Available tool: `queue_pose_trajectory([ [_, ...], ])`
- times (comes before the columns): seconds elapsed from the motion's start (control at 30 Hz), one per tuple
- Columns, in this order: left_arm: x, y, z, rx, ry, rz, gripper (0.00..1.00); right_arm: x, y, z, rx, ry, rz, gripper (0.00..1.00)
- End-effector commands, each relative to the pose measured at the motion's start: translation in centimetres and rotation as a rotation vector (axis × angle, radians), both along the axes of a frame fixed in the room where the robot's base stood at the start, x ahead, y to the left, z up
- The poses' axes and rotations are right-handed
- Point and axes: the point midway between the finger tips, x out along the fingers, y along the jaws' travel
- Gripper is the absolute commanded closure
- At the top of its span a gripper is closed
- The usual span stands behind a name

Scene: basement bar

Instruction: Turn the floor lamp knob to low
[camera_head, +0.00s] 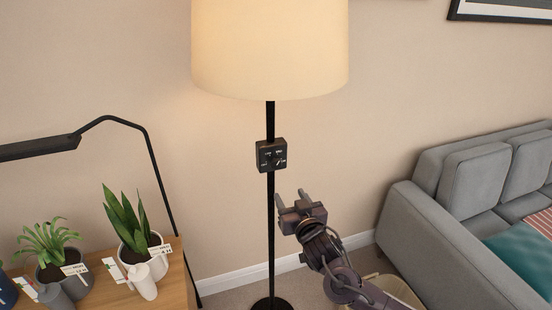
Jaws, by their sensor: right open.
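The floor lamp stands against the wall in the head view, with a cream shade (270,45) that glows and a thin black pole (270,220). A black control box (264,160) with small white markings is mounted on the pole below the shade. The knob (280,161) is on its face, too small for me to read its setting. My right gripper (291,198) is open and empty, below and to the right of the box, apart from it and close to the pole in the picture. My left gripper does not show.
A wooden stand (178,285) at the lower left holds potted plants (132,225) and a white watering can (143,282). A black lamp arm (40,148) reaches in above it. A grey sofa (440,240) fills the right side. A bin (398,290) is partly behind my right arm.

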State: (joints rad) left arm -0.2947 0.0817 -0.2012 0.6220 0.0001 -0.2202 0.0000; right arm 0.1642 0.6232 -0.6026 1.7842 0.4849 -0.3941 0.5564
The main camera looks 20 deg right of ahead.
Motion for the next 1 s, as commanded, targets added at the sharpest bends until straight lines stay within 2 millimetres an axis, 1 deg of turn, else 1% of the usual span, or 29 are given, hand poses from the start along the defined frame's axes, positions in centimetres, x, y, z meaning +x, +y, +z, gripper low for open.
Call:
queue_pose_trajectory([
  [0.03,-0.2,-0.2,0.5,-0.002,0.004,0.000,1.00,-0.2,0.7,2.6,0.018,-0.035,0.014,0.48],
  [0.1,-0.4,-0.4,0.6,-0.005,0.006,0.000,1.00,-0.4,1.3,4.6,0.040,-0.067,0.025,0.48],
  [0.2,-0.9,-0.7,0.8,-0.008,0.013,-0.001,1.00,-0.1,1.6,5.9,0.057,-0.086,0.032,0.48],
  [0.27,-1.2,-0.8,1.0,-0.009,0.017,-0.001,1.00,0.5,1.7,6.1,0.059,-0.089,0.032,0.48],
  [0.4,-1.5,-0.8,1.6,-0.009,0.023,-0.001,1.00,2.7,1.7,6.2,0.059,-0.089,0.030,0.48],
  [0.6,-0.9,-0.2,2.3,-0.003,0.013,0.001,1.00,5.7,1.9,6.0,0.058,-0.087,0.032,0.48],
  [0.7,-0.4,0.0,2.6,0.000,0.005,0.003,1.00,6.6,1.9,5.9,0.058,-0.088,0.033,0.48],
  [0.8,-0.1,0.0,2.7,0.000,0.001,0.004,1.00,7.1,1.9,5.8,0.058,-0.087,0.033,0.48],
  [1.0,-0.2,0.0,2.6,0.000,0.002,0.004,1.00,7.2,1.9,5.7,0.058,-0.086,0.033,0.48],
])
